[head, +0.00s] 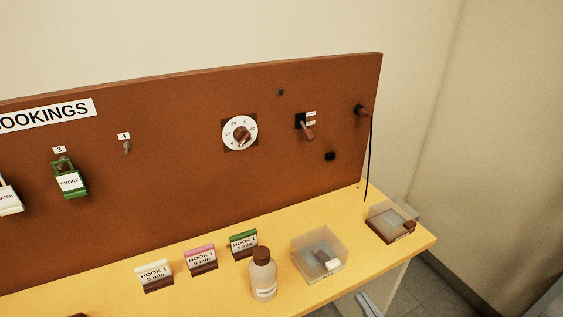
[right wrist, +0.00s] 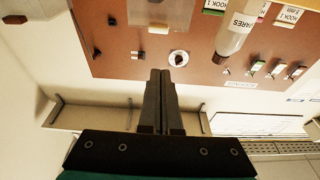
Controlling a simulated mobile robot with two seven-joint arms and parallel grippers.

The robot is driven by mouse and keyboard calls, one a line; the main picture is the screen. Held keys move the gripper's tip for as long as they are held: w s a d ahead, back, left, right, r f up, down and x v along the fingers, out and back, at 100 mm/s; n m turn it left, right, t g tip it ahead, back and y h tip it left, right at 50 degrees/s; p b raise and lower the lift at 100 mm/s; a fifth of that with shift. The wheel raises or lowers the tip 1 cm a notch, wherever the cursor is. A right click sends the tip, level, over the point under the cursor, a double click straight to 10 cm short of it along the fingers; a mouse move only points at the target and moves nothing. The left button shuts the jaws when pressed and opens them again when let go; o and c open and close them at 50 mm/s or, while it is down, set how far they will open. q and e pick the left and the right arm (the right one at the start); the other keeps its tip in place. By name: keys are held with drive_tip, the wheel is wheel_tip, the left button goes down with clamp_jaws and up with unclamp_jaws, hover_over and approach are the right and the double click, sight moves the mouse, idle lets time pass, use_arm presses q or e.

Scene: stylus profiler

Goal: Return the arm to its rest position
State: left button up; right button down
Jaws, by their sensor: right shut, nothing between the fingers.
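My right gripper (right wrist: 160,75) shows in the right wrist view, its two dark fingers together with nothing between them. Its fingertips appear in front of the brown board, near the white dial in that picture; the distance to the board cannot be told. In the head view I cannot make out either gripper clearly. My left gripper is in neither view.
The brown board (head: 190,150) carries a white dial (head: 240,134), a lever switch (head: 307,130) and a green padlock (head: 69,180). The yellow table (head: 215,300) holds a bottle (head: 263,278), small label cards, a clear box (head: 319,253) and a lidded tray (head: 392,223).

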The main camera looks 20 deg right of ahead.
drive_tip(key=shift+f, duration=0.1)
drive_tip(key=s+a+f+g+h, duration=0.1)
drive_tip(key=s+a+f+g, duration=0.2)
drive_tip(key=f, duration=0.6)
drive_tip(key=s+f+g, duration=0.2)
drive_tip(key=f+g, duration=0.2)
drive_tip(key=f, duration=0.5)
drive_tip(key=s+a+f+g+h, duration=0.1)
drive_tip(key=s+a+f+g, duration=0.2)
drive_tip(key=f, duration=0.6)
drive_tip(key=s+a+f+g, duration=0.2)
drive_tip(key=s+f+g, duration=0.2)
drive_tip(key=s, duration=0.4)
drive_tip(key=s+a+f+n+g+b, duration=0.1)
drive_tip(key=s+a+f+g, duration=0.1)
drive_tip(key=s+f+g, duration=0.3)
drive_tip(key=s+f, duration=0.2)
drive_tip(key=s, duration=0.2)
drive_tip(key=shift+f, duration=0.15)
drive_tip(key=shift+a, duration=0.1)
